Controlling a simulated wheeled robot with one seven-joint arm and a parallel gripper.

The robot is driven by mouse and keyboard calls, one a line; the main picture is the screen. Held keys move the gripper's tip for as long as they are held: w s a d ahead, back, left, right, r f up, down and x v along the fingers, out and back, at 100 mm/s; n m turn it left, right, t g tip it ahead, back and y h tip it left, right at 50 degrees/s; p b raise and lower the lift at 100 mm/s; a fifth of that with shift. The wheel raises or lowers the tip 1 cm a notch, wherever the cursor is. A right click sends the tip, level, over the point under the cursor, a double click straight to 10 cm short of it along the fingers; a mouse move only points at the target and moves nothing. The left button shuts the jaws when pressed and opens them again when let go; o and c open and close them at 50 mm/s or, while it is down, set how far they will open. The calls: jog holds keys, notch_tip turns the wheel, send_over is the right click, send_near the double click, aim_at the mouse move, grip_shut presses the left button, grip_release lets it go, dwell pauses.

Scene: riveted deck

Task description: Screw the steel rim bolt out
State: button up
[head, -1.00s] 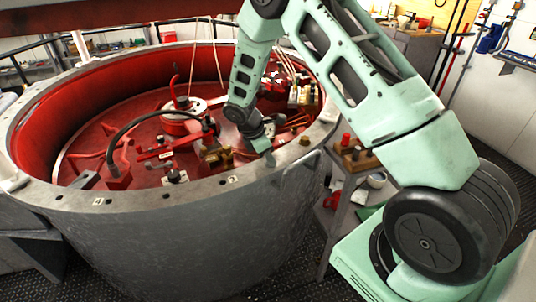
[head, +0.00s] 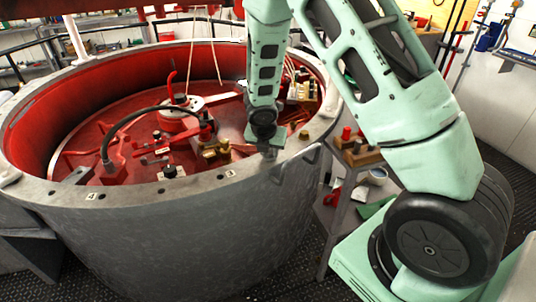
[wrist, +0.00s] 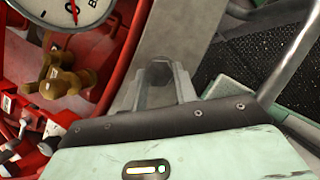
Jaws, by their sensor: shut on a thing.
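The steel rim bolt (wrist: 159,72) shows in the wrist view as a dark grey hex head at the grey rim (wrist: 190,35). My gripper (wrist: 160,82) is shut on it, one finger on each side of the head. In the head view, my gripper (head: 269,153) points down at the near right part of the rim (head: 200,183), and its fingers hide the bolt. How far the bolt's shank sits in the rim cannot be seen.
A brass-coloured bolt (head: 304,134) stands on the rim to the right. Number plates, a 3 (head: 229,173) and a 4 (head: 102,195), mark the rim. Brass fittings (head: 215,150) and a black hose (head: 135,124) lie inside the red vessel. A handle bar (wrist: 290,55) is close right in the wrist view.

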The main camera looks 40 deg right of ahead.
jog(key=n+b, duration=0.1)
jog(key=n+y+b, duration=0.1)
jog(key=n, duration=0.1)
jog(key=n+t+b, duration=0.1)
jog(key=shift+s+f+n, duration=0.25)
jog(key=shift+f+n, duration=0.05)
jog(key=shift+f, duration=0.05)
jog(key=shift+d+r+n+y+b, duration=0.1)
jog(key=shift+n+y+b, duration=0.25)
jog(key=shift+n, duration=0.4)
jog(key=shift+d+r+n+y+b, duration=0.1)
jog(key=shift+n+y+b, duration=0.15)
jog(key=shift+n+y, duration=0.35)
jog(key=shift+n+t, duration=0.3)
jog(key=shift+n, duration=0.05)
jog(key=o, duration=1)
jog(key=shift+c, duration=0.2)
jog(key=shift+w, duration=0.1)
